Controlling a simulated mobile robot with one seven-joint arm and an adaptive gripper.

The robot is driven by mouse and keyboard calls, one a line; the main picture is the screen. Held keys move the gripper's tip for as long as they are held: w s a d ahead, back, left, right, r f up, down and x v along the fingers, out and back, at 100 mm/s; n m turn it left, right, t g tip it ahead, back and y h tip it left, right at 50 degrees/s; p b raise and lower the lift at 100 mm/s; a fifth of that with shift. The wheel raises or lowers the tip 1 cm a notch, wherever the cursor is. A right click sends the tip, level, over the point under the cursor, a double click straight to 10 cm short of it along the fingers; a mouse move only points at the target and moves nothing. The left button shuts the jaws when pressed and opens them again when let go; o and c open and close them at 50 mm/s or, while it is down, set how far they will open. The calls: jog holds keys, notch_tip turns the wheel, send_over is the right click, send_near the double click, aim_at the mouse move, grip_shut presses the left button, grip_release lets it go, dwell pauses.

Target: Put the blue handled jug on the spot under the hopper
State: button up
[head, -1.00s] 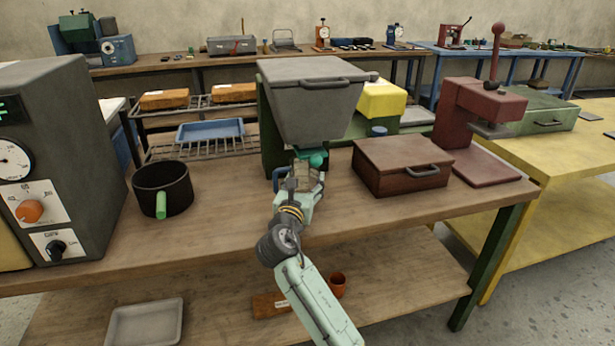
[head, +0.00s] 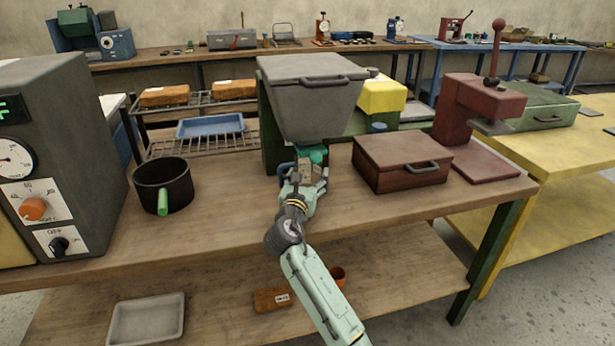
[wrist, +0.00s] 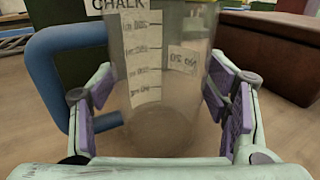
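The jug (wrist: 165,95) is clear, with a white scale strip and a big blue handle (wrist: 65,80) on its left side in the wrist view. My gripper (wrist: 165,110) has its purple pads against both sides of the jug's body, with the handle outside the left finger. In the head view my gripper (head: 304,188) is at the front of the grey hopper (head: 310,95), just below its teal outlet (head: 312,154). The jug shows there only in part, with a bit of its blue handle (head: 285,171) left of the fingers. The spot under the hopper is hidden.
A black pot (head: 163,185) with a green handle stands left on the bench (head: 230,225). A brown lidded box (head: 402,162) stands close on the right, then a dark red press (head: 480,125). A grey oven-like unit (head: 60,150) fills the left. The bench between pot and gripper is clear.

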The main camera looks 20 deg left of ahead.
jog(key=shift+o, duration=0.8)
